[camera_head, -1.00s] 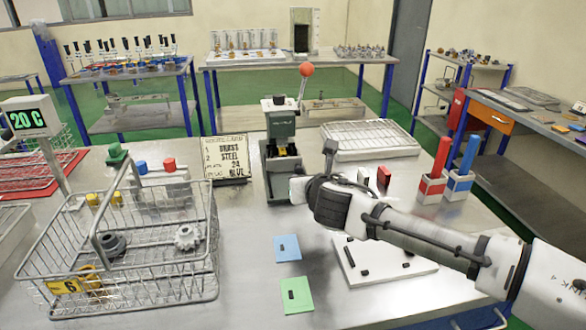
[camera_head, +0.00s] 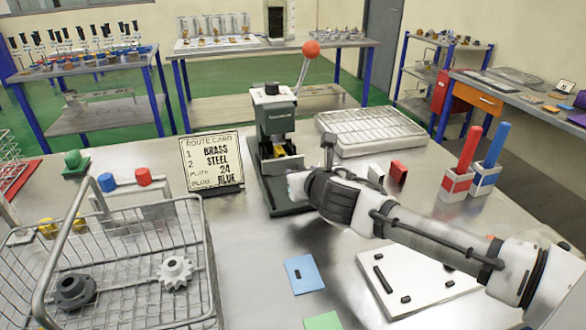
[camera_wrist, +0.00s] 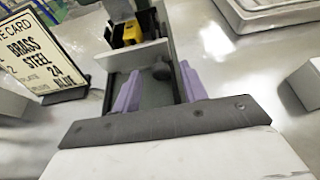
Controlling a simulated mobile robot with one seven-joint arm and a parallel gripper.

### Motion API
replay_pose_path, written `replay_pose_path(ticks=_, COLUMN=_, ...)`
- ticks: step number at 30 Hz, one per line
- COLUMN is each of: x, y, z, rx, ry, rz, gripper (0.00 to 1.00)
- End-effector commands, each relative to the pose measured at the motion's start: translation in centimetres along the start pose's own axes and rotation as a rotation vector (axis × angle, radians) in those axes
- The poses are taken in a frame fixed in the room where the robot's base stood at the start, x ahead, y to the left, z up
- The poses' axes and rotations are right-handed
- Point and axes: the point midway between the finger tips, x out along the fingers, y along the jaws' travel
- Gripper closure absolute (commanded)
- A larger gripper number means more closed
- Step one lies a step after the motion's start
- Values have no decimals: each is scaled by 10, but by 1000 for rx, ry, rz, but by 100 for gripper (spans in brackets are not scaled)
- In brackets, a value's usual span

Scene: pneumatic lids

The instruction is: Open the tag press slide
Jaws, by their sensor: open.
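The tag press (camera_head: 277,125) is a dark green upright machine on the table, with a lever ending in a red ball (camera_head: 311,48). A yellow part (camera_head: 280,152) sits low in its opening and also shows in the wrist view (camera_wrist: 130,34). In the wrist view, a grey plate (camera_wrist: 125,57) with a small dark knob (camera_wrist: 161,71) stands across the press front, apparently the slide's front. My gripper (camera_wrist: 158,88) is open, its purple fingers spread either side of a dark strip in front of the plate. The knob lies between the fingertips; I cannot tell whether they touch it.
The route card (camera_head: 212,162) stands close left of the press. A wire basket (camera_head: 140,262) with gears fills the front left. A wire tray (camera_head: 370,132) lies behind right. Red and blue handled blocks (camera_head: 456,185) stand at right. A white board (camera_head: 415,280) lies below my arm.

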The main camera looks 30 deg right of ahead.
Motion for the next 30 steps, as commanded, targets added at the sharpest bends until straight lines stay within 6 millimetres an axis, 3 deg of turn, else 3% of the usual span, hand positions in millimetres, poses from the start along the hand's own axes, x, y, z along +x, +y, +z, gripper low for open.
replay_pose_path(ticks=14, x=-2, y=-4, z=-4, rx=1, ry=0, rz=-1, gripper=57)
replay_pose_path(ticks=24, x=-2, y=-4, z=-4, rx=1, ry=0, rz=-1, gripper=100)
replay_pose_path(ticks=30, x=-2, y=-4, z=-4, rx=1, ry=0, rz=-1, gripper=100)
